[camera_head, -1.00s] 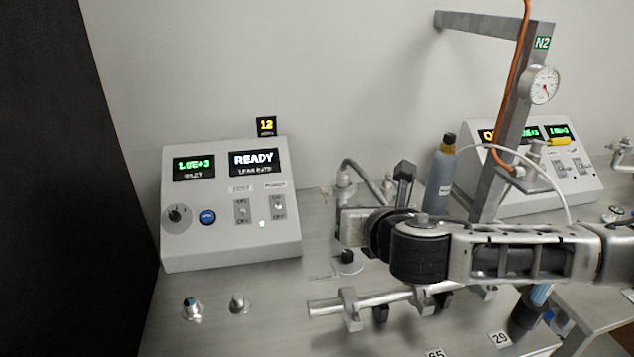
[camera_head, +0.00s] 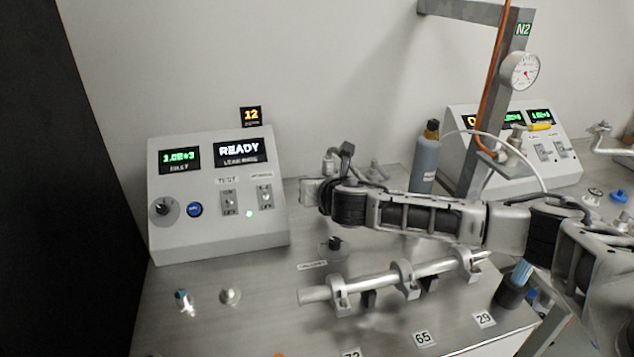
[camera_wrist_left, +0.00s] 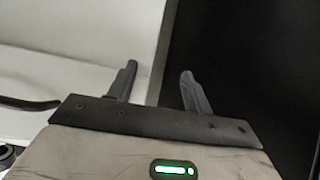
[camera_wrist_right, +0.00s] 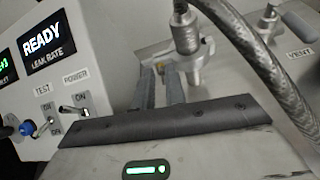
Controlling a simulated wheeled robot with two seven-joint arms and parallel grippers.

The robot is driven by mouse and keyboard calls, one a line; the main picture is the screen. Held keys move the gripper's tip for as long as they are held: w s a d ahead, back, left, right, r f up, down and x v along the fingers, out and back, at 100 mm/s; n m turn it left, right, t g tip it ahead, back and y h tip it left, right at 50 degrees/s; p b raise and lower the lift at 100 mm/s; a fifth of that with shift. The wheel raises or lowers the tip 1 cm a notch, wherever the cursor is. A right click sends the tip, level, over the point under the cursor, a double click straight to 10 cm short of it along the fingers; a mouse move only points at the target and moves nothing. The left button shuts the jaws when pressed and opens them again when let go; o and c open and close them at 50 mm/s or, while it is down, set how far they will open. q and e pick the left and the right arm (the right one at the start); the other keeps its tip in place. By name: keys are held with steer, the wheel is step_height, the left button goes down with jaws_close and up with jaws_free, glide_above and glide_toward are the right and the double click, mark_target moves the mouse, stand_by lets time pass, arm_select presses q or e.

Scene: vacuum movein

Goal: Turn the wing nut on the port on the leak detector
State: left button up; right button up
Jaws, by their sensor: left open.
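The leak detector (camera_head: 215,215) is a light grey sloped console at the left in the head view. Its screen reads READY and also shows in the right wrist view (camera_wrist_right: 43,42). A metal port (camera_wrist_right: 190,72) with a braided hose (camera_wrist_right: 250,55) stands beside the console. My right gripper (camera_head: 310,190) is at the port in the head view, which it partly hides. In the right wrist view its narrowly spaced fingers (camera_wrist_right: 160,76) point at the port's clamp. I cannot make out the wing nut or whether they grip it. My left gripper (camera_wrist_left: 160,80) is open and empty.
A metal pipe in brackets (camera_head: 375,281) lies in front of my right arm. A grey bottle (camera_head: 425,165) and a post with a gauge (camera_head: 520,71) stand behind it. Two small fittings (camera_head: 229,296) sit front left. A dark panel (camera_wrist_left: 235,60) is close to my left gripper.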

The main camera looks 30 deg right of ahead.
steer(key=shift+w+f, duration=0.1)
steer(key=shift+w, duration=0.2)
jaws_close()
steer(key=shift+d, duration=0.1)
steer(key=shift+s+d+m+y, duration=0.1)
steer(key=shift+m+y, duration=0.2)
steer(key=shift+m, duration=0.1)
jaws_free()
